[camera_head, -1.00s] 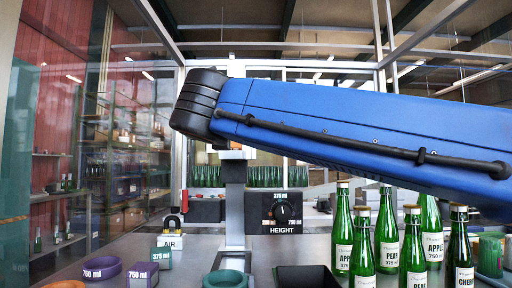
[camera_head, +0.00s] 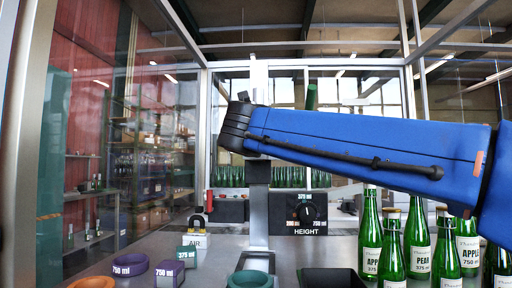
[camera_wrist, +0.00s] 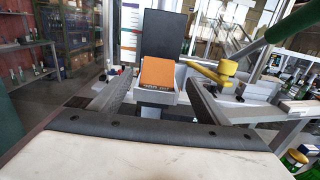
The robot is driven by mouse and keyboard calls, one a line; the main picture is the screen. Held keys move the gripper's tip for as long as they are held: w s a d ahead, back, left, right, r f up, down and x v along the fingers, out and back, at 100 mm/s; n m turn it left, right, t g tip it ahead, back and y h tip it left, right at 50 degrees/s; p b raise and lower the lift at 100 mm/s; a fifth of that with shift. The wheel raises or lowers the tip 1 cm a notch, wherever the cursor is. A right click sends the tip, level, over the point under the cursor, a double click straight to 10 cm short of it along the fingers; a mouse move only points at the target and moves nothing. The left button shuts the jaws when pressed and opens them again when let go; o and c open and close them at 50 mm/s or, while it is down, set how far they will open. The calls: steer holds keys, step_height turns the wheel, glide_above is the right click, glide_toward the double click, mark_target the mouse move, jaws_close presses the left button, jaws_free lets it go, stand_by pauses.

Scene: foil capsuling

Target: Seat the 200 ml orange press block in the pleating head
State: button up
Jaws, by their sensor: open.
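The orange press block (camera_wrist: 157,72), with a 200 ml label on its front edge, shows in the wrist view. It sits in a pale holder before a dark upright plate (camera_wrist: 163,33); whether it is fully seated I cannot tell. My gripper (camera_wrist: 158,84) is open, with its dark fingers to the left and right of the block and a visible gap between them. In the head view my blue arm reaches to the top of the grey column (camera_head: 259,212) and hides the block and the fingertips.
A yellow lever (camera_wrist: 214,72) stands right of the block. A black HEIGHT panel (camera_head: 306,213) is beside the column. Purple 750 ml block (camera_head: 168,274), green 375 ml block (camera_head: 189,258) and coloured rings (camera_head: 130,264) lie front left. Green bottles (camera_head: 418,245) crowd the right.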

steer(key=shift+w+a+f, duration=0.1)
steer(key=shift+w, duration=1.45)
steer(key=shift+w+f, duration=0.1)
steer(key=shift+w, duration=1.4)
steer(key=shift+c, duration=0.4)
steer(key=c, duration=1.2)
steer(key=shift+r, duration=0.1)
step_height(320, 180, up, 18)
steer(key=shift+f, duration=0.1)
